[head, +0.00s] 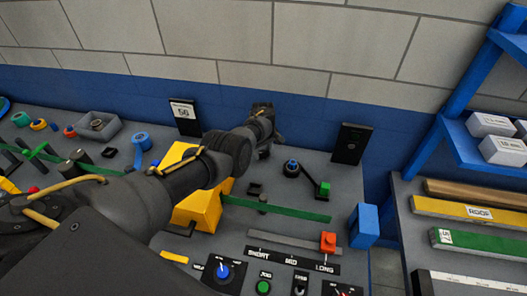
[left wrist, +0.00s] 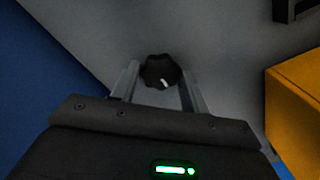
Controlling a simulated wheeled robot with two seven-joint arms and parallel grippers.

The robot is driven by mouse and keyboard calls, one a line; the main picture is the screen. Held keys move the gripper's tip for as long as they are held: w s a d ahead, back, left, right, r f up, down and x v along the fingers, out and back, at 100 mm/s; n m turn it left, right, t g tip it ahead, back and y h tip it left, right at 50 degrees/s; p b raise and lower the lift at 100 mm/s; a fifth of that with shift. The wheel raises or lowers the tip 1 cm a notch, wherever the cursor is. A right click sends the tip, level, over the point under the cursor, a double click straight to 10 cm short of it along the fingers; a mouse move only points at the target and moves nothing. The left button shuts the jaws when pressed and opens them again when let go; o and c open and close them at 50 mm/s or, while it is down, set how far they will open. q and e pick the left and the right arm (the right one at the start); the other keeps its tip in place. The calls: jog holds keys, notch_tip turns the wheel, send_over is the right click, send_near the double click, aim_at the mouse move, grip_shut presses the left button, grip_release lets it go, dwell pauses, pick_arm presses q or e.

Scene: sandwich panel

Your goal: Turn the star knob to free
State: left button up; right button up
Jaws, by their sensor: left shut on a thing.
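The star knob (left wrist: 162,72) is black and lobed, with a short white mark on its face toward the lower right, in the left wrist view. My left gripper (left wrist: 159,76) has a finger on each side of the knob and is shut on it. In the head view my left gripper (head: 262,122) is at the back of the grey bench, near the blue wall band. There the arm and gripper hide the knob. The words around the knob cannot be seen. My right gripper is in neither view.
A yellow block (head: 207,212) stands beside my left forearm; it also shows in the left wrist view (left wrist: 298,110). A black upright plate (head: 350,144) and a blue-topped crank (head: 291,167) are to the right. A red slider (head: 328,241) sits at LONG in front.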

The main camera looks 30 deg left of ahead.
aim_at(263, 153)
pick_arm(q)
jog(key=o, duration=1)
jog(key=shift+r, duration=0.4)
jog(key=shift+r+p, duration=1.35)
jog(key=shift+r, duration=3.65)
